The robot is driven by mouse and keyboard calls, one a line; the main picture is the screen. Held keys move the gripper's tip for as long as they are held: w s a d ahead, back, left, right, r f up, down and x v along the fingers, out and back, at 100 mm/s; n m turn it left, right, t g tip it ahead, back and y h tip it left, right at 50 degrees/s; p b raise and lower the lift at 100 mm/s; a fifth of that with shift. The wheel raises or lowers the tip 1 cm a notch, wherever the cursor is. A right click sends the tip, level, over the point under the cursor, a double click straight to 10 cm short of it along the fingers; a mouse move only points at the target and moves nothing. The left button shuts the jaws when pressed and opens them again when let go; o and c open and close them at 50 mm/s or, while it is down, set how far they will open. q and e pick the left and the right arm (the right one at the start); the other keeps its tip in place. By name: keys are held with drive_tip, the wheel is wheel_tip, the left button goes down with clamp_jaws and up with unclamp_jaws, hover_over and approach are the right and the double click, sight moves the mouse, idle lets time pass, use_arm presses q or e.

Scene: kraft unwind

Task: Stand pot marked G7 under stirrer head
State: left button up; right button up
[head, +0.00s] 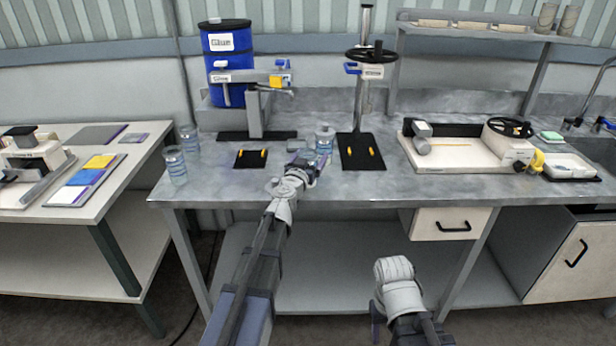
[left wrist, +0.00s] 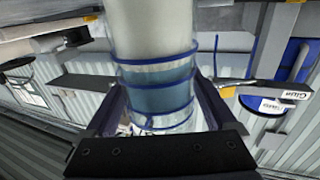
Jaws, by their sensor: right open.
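A clear pot with blue bands (head: 324,140) is at the tip of my left gripper (head: 311,163), on the bench's middle. In the left wrist view the banded pot (left wrist: 156,85) sits between the two fingers, which look closed against its sides. No G7 mark is readable. Two similar banded pots (head: 188,138) (head: 175,166) stand at the bench's left end. A machine with an overhanging arm (head: 250,77) and a handwheel stand (head: 372,60) rise behind; I cannot tell for certain which carries the stirrer head. My right gripper (head: 379,318) is open, low before the bench.
Black pads with yellow marks lie below the arm machine (head: 243,163) and the handwheel stand (head: 350,160). A blue drum (head: 229,65) stands at the back. A white device with a black wheel (head: 455,152) fills the right side. The front strip of the bench is mostly clear.

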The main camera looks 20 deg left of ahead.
use_arm(q)
clamp_jaws()
idle(0.5)
